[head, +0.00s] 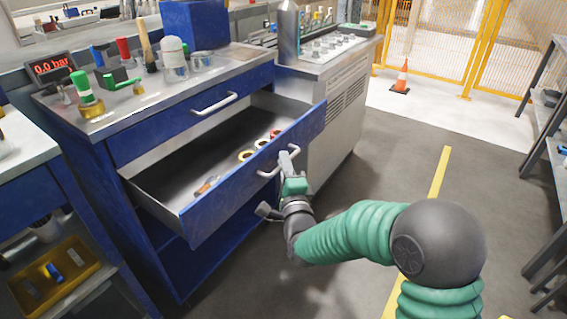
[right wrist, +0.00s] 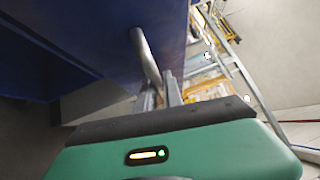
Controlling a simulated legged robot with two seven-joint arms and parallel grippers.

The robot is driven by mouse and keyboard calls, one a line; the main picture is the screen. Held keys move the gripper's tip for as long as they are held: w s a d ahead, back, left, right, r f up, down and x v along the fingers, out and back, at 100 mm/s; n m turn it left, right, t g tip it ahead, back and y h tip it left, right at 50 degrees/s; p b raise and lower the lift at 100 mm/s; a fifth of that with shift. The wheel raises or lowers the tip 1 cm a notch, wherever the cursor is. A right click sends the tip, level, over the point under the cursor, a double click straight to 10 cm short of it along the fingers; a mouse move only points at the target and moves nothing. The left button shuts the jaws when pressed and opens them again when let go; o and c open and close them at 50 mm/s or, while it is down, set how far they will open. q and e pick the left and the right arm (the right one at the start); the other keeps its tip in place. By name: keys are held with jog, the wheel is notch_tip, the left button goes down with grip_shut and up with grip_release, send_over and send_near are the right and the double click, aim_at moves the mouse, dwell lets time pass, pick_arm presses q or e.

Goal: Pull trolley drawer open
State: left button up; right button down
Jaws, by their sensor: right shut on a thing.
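The blue trolley (head: 130,150) stands at the left in the head view. Its second drawer (head: 240,171) is pulled well out, and its inside shows. Several tape rolls (head: 246,155) and a small orange-handled tool (head: 206,186) lie in it. My right gripper (head: 287,162) is shut on the drawer's metal handle (head: 266,174), at the right end of it. In the right wrist view the handle (right wrist: 146,58) runs down between the fingers (right wrist: 160,95). The top drawer, with its own handle (head: 214,103), is closed. My left gripper is not in view.
Bottles, fittings and a pressure display (head: 53,69) crowd the trolley top. A grey cabinet (head: 335,110) stands against its right side. A yellow bin (head: 52,272) sits on a lower shelf at left. An orange cone (head: 401,78) and open floor lie to the right.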

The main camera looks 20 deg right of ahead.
jog(key=shift+a+f, duration=0.15)
jog(key=shift+f, duration=0.2)
jog(key=c, duration=1.8)
grip_release()
jog(key=shift+o, duration=0.2)
jog(key=shift+r, duration=0.2)
jog(key=s+a+f+p, duration=0.1)
jog(key=s+p, duration=1)
jog(key=shift+s+a+f+p, duration=0.2)
jog(key=shift+s+f+p, duration=0.15)
jog(key=shift+f+p, duration=0.05)
